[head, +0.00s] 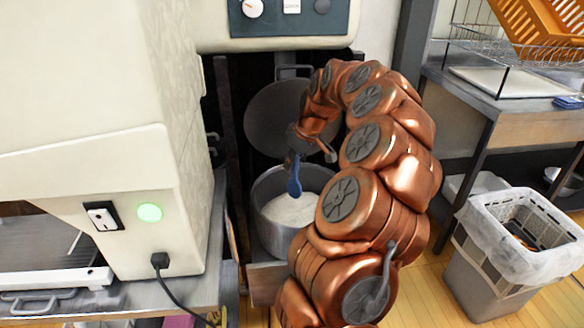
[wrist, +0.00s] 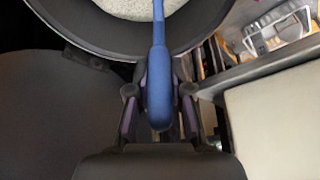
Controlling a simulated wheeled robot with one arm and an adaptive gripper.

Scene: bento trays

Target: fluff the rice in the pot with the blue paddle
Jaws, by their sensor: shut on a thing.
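The blue paddle (head: 295,180) hangs steeply from my gripper (head: 293,155), its lower end over the rice. In the wrist view my gripper (wrist: 158,100) is shut on the handle of the blue paddle (wrist: 158,75), which runs up toward the pot. The pot (head: 268,225) is a grey metal one, open at the top. White rice (head: 290,210) fills it partway; the rice (wrist: 135,8) also shows at the top of the wrist view. I cannot tell whether the paddle's tip touches the rice. My arm hides the pot's right side.
A round dark lid (head: 270,115) stands open behind the pot. A cream machine (head: 90,170) with a green light is close on the left. A lined waste bin (head: 500,265) stands at the right, below a metal table (head: 490,105) with an orange rack (head: 535,28).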

